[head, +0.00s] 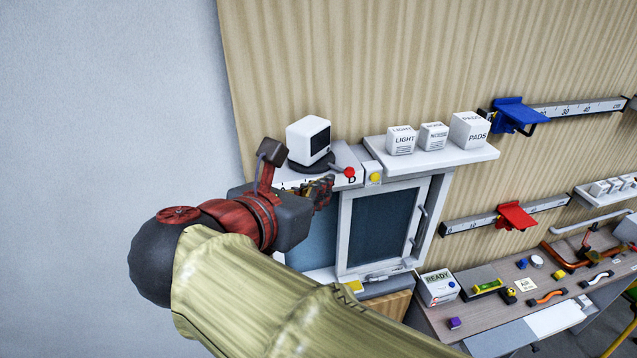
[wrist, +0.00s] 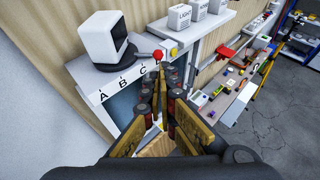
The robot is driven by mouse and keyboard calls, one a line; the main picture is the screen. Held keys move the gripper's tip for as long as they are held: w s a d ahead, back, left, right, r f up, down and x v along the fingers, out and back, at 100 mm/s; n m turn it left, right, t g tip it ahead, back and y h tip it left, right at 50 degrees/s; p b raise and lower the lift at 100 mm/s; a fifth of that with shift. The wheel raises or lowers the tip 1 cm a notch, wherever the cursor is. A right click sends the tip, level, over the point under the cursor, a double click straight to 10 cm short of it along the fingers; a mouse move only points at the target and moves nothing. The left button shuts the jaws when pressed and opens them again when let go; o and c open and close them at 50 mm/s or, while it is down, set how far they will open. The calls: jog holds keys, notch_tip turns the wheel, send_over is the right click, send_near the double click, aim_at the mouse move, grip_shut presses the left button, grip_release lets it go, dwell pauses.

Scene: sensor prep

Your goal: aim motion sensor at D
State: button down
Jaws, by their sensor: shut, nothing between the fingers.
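The motion sensor (head: 309,138) is a white cube with a dark face on a round dark base, on a shelf above a cabinet. It also shows in the wrist view (wrist: 103,36). A lever from its base ends in a red knob (head: 348,172), close to the letter D (head: 352,180) on the shelf's front edge. The knob also shows in the wrist view (wrist: 158,55), right of the letters A, B and C. My gripper (head: 326,184) is shut and empty, just left of the knob in the head view. I cannot tell whether its fingertips touch the lever.
A yellow button (head: 375,178) sits right of the D. A white shelf (head: 470,157) with several labelled boxes stands to the right. Below are a glass-fronted cabinet (head: 381,228) and a bench (head: 465,312) with small parts. The wall left of the sensor is bare.

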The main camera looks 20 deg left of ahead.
aim_at(350, 174)
jog(key=p+x, duration=0.2)
jog(key=x, duration=0.8)
jog(key=shift+w+d, duration=0.1)
